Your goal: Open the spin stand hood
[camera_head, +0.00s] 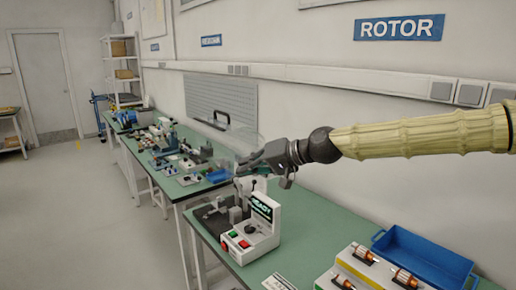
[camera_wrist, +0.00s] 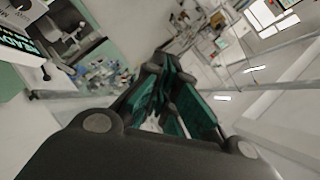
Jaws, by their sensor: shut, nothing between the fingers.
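The spin stand (camera_head: 252,232) is a white unit with a lit display and red and green buttons, on the green bench. Part of it shows at the upper left of the wrist view (camera_wrist: 22,42). Its clear hood (camera_head: 232,138) is faint and appears tilted up above and behind the stand. Clear panel edges, probably the hood (camera_wrist: 270,75), cross the right of the wrist view. My gripper (camera_head: 243,168) is shut and empty, above the stand and close to the hood. It also shows in the wrist view (camera_wrist: 172,92). I cannot tell whether it touches the hood.
A blue tray (camera_head: 425,256) and a rack with several rotors (camera_head: 375,268) stand on the near bench (camera_head: 318,226) at right. A farther bench with several tools and parts runs toward the door (camera_head: 42,85). The floor at left is clear.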

